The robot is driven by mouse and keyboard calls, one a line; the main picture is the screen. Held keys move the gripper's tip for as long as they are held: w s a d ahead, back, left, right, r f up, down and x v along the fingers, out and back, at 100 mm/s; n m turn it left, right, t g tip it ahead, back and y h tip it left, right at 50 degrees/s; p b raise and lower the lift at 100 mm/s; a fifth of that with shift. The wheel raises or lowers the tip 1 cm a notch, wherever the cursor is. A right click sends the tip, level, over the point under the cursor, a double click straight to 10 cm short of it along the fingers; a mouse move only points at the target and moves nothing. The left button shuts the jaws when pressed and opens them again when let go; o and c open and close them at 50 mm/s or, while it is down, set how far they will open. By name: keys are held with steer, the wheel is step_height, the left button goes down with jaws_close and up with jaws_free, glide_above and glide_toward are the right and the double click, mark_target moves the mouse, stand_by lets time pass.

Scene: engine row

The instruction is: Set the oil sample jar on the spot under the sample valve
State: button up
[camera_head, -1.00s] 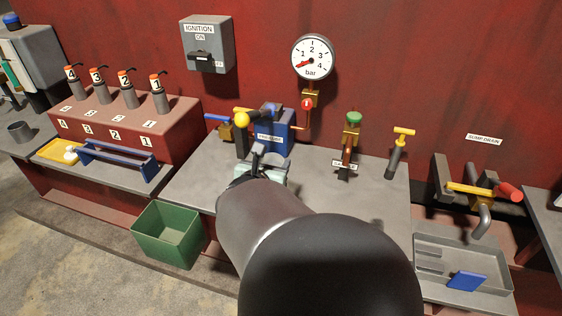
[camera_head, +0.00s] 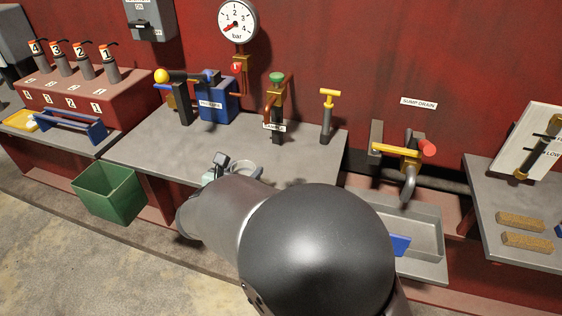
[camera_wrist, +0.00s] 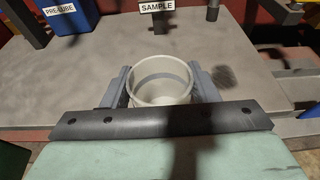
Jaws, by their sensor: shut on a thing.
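My gripper (camera_wrist: 160,88) is shut on the oil sample jar (camera_wrist: 160,95), a pale, open-topped round cup with a grey band inside, held upright between the two fingers. In the head view the jar (camera_head: 246,168) shows partly behind my arm, over the front part of the grey bench. The sample valve (camera_head: 277,100), with a green knob and a SAMPLE label, stands farther back and to the right. Its label (camera_wrist: 156,6) is straight beyond the jar in the wrist view. I cannot make out a marked spot under the valve, nor whether the jar touches the bench.
The grey bench (camera_head: 150,145) is clear in front of the valve. The blue PRELUBE unit (camera_head: 216,100) is left of the valve; a yellow-handled post (camera_head: 327,115) is right. A green bin (camera_head: 108,192) stands at the front left. A dark patch (camera_wrist: 225,77) lies right of the jar.

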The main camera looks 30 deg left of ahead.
steer(key=shift+w+r+p+x, duration=0.1)
steer(key=shift+r+p+x, duration=0.3)
steer(key=shift+x, duration=2.55)
steer(key=shift+w+r+p+x, duration=0.15)
steer(key=shift+p+x, duration=0.4)
steer(key=shift+x, duration=2.45)
steer(key=shift+r+p+x, duration=0.35)
steer(key=shift+p+x, duration=0.15)
steer(key=shift+x, duration=2.45)
steer(key=shift+a, duration=0.2)
steer(key=shift+f, duration=0.2)
steer(key=o, duration=1.1)
steer(key=shift+c, duration=0.2)
